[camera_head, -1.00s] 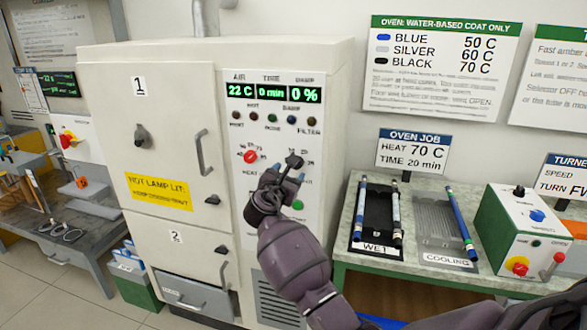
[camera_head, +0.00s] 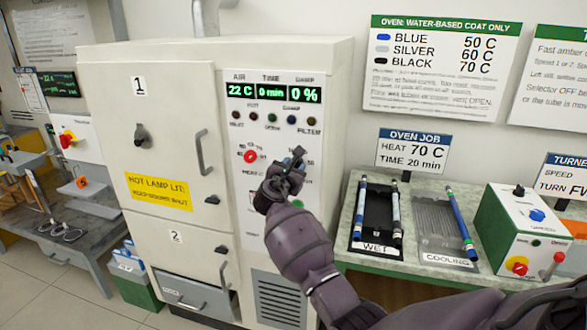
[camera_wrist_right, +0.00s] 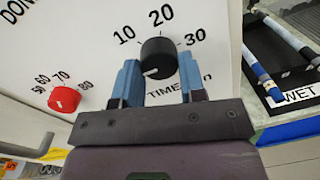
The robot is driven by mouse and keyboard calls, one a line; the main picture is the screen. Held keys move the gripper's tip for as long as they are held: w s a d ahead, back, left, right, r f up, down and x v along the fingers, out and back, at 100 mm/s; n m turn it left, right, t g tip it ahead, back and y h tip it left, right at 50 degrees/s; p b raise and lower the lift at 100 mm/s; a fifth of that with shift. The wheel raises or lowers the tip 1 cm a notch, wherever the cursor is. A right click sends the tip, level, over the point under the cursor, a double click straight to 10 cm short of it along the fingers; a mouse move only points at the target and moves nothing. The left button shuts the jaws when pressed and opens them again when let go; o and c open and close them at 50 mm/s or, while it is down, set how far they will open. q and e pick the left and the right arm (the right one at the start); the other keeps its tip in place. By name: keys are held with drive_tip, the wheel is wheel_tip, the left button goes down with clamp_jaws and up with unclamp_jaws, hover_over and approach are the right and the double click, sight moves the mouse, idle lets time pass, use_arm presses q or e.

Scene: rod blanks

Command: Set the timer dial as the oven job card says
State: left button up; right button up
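The black timer dial (camera_wrist_right: 158,58) is on the oven panel, with marks 10, 20 and 30 around it. Its white pointer line points to the lower left, away from those numbers. My right gripper (camera_head: 296,158) is at the panel and hides the dial in the head view. In the wrist view its two blue fingers (camera_wrist_right: 158,78) stand apart on either side of the dial; I cannot tell whether they touch it. The oven job card (camera_head: 413,151) reads HEAT 70 C, TIME 20 min. The oven display (camera_head: 271,92) reads 22 C, 0 min, 0 %. My left gripper is not in view.
The red heat knob (camera_head: 250,156) is left of my right gripper and also shows in the wrist view (camera_wrist_right: 65,99). A green button (camera_head: 298,205) is below. Right of the oven, a bench holds the WET tray (camera_head: 376,246), the COOLING rack (camera_head: 447,258) and a green control box (camera_head: 490,225).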

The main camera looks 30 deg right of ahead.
drive_tip(key=shift+c, duration=0.6)
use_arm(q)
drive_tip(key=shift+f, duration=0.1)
use_arm(e)
drive_tip(key=shift+m, duration=1.3)
drive_tip(key=m+b, duration=0.3)
drive_tip(key=m, duration=0.7)
drive_tip(key=m+y+b, duration=0.1)
drive_tip(key=m+b, duration=0.2)
drive_tip(key=m, duration=0.6)
drive_tip(key=shift+r+m+t+b, duration=0.2)
drive_tip(key=shift+m+t+b, duration=0.2)
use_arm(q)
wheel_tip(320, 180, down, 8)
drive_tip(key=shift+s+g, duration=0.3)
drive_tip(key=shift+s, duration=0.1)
use_arm(e)
drive_tip(key=shift+r+m, duration=0.1)
drive_tip(key=shift+m, duration=0.2)
